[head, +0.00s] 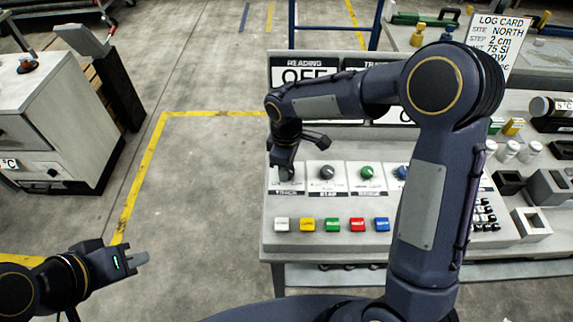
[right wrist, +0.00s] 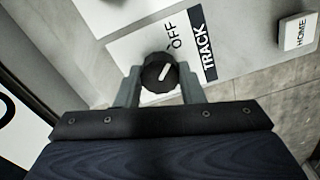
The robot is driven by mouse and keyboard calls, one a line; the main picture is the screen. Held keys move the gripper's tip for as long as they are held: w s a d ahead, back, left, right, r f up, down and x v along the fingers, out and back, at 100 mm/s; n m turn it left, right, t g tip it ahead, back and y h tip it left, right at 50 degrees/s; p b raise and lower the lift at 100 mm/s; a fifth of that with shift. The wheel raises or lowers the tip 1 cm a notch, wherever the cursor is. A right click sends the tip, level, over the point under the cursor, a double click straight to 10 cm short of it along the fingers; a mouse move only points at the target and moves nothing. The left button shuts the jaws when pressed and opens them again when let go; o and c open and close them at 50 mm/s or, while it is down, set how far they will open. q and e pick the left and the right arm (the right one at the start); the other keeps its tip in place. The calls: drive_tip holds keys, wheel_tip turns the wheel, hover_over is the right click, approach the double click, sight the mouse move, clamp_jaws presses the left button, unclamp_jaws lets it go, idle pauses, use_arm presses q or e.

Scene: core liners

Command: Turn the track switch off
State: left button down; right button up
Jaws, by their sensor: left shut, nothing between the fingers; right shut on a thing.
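The track switch is a round black knob (right wrist: 160,74) with a white pointer line, on a white plate marked TRACK (right wrist: 205,50) and OFF (right wrist: 174,36). In the right wrist view its pointer slants up and to the right; I cannot tell exactly which mark it meets. My right gripper (right wrist: 158,90) is shut on the knob, one finger on each side. In the head view my right gripper (head: 285,168) covers most of this knob at the console's left end. My left gripper (head: 138,260) is shut and empty, low at left, away from the console. A READING display (head: 304,74) shows OFF.
The console (head: 268,240) has more knobs, such as a grey one (head: 327,172) and a green one (head: 367,171), close right of my right gripper. Several coloured buttons (head: 331,225) line its front. A cabinet (head: 60,120) stands at left. The floor between is clear.

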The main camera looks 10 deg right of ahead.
drive_tip(key=shift+w+n, duration=0.1)
drive_tip(key=shift+n, duration=0.3)
drive_tip(key=o, duration=1)
wheel_tip(320, 180, up, 8)
drive_tip(key=shift+f, duration=0.1)
idle(0.4)
